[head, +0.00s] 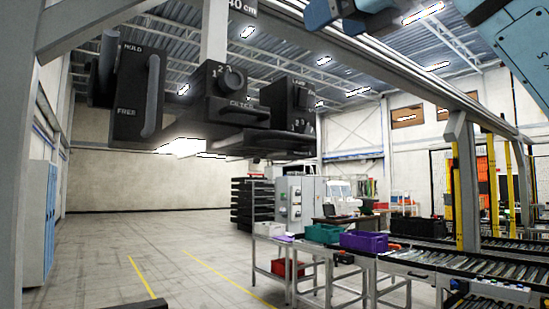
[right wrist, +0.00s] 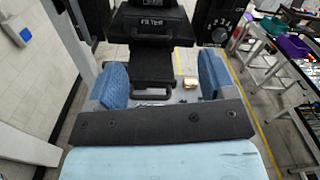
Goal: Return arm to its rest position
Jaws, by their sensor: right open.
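My right gripper (right wrist: 163,82) shows in the right wrist view as two blue fingers set wide apart, with no object held between them. Black fixtures hang in front of it there: a block marked FILTER (right wrist: 150,28) with a handle, and a dial box (right wrist: 218,22) with numbers at the right. In the head view my right gripper (head: 336,12) shows only in part, as blue pieces cut by the top edge. The fixtures there are a HOLD/FREE lever box (head: 128,90), a FILTER dial box (head: 222,95) and another dial box (head: 290,100). My left gripper is in neither view.
A grey post (head: 45,130) and an overhead rail (head: 400,75) frame the fixtures. Purple (head: 363,241) and green (head: 322,233) bins stand on a bench beside roller conveyors (head: 470,262). A blue cabinet (head: 38,215) stands left. The floor in the middle is clear.

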